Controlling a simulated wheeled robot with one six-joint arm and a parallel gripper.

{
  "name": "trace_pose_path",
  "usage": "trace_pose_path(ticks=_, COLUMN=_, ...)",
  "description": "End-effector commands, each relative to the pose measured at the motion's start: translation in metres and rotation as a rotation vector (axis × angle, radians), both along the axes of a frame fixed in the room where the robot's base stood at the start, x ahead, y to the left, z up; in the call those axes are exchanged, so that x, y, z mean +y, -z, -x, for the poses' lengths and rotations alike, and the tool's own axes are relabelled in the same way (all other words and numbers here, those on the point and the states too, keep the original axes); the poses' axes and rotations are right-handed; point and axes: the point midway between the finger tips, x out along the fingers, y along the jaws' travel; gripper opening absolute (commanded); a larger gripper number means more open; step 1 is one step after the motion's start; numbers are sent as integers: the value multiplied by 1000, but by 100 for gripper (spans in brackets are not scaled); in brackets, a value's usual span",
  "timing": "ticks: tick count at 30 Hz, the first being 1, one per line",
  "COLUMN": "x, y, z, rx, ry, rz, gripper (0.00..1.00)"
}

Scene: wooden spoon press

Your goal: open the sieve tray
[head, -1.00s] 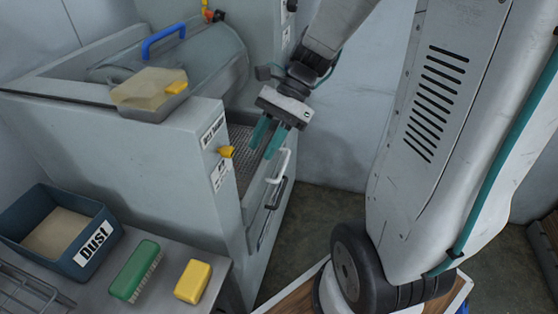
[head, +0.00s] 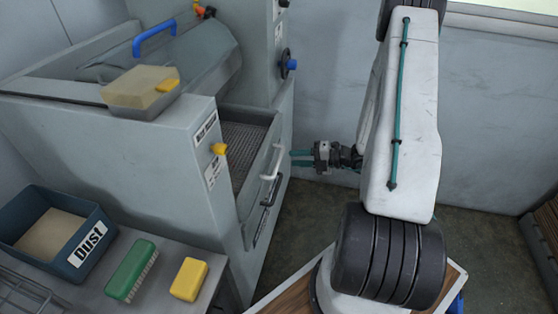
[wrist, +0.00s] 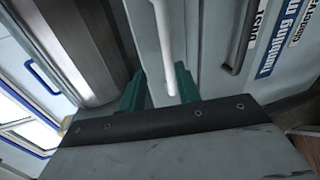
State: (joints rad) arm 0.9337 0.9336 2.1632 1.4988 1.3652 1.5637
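The sieve tray (head: 240,145) sits in the grey machine, its mesh floor visible from above behind its front panel. Its white bar handle (head: 272,164) is on that front. My gripper (head: 292,157), with teal fingers, is level just right of the handle and points left at it. In the wrist view my gripper (wrist: 159,72) is open, and the white handle (wrist: 161,40) runs into the gap between the fingers. The fingers do not look closed on it; contact cannot be told.
A dark handle (head: 269,193) sits just below the white one and also shows in the wrist view (wrist: 236,50). A yellow knob (head: 218,149) sticks out of the machine. A dust bin (head: 90,258), green brush (head: 131,270) and yellow sponge (head: 188,279) lie lower left.

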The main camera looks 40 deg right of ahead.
Motion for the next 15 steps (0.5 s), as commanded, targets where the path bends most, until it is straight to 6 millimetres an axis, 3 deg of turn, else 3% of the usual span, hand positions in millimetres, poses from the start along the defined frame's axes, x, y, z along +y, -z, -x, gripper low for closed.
trace_pose_path(ticks=5, x=-4, y=13, z=-2, rx=29, ry=49, rz=-44, gripper=33)
trace_pose_path(ticks=15, x=28, y=23, z=-42, rx=29, ry=46, rz=-43, gripper=33)
